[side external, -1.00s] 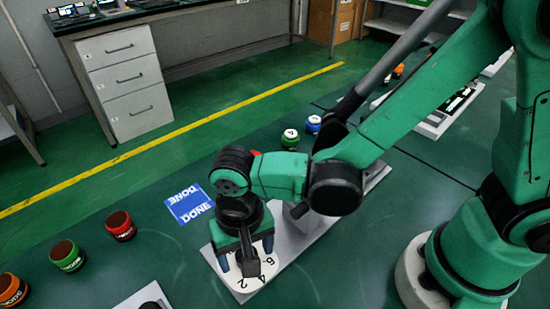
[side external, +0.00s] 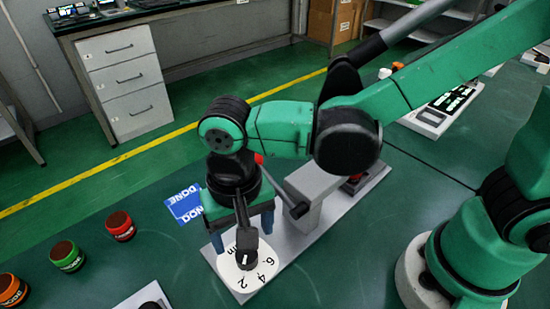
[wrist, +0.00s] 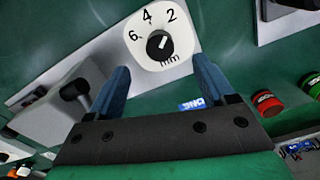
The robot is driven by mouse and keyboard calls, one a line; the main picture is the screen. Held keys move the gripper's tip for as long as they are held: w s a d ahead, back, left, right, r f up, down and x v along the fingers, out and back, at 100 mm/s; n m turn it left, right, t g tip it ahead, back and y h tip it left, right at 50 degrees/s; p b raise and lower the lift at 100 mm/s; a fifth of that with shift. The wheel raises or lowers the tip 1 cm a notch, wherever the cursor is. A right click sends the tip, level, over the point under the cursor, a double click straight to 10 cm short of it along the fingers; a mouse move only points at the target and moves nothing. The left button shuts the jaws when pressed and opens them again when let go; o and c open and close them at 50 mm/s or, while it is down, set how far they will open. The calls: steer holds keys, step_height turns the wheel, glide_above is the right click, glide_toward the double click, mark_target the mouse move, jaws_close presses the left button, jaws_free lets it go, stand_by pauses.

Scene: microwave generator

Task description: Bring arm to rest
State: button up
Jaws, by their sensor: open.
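My gripper (side external: 241,232) points down above the white timer dial (side external: 268,283) at the near end of a grey base plate. In the wrist view my gripper (wrist: 160,88) shows two blue fingers spread apart with nothing between them. The dial (wrist: 180,55) has a black knob (wrist: 159,46) with a white mark and the numbers 2, 4 and 6. The knob lies beyond the fingertips, apart from them. In the side view the knob (side external: 246,260) shows just below my gripper.
A grey block with a black lever (side external: 300,195) stands on the plate behind the dial. A blue DONE card (side external: 184,205) lies to the left. Red (side external: 120,226), green (side external: 67,255) and orange (side external: 13,288) round pieces stand at the left. A white panel (side external: 440,112) lies at the back right.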

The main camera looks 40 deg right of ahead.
steer(key=w+d+r+n+t, duration=0.1)
steer(key=d+r+t, duration=0.1)
steer(key=d, duration=0.4)
steer(key=w+d+r+n+t, duration=0.1)
steer(key=d+r+t, duration=0.1)
steer(key=d, duration=0.4)
steer(key=d+r+n+t, duration=0.1)
steer(key=d+r+t, duration=0.1)
steer(key=d, duration=0.5)
steer(key=shift+w+r+t, duration=0.25)
steer(key=shift+w+t, duration=0.15)
steer(key=shift+t, duration=0.2)
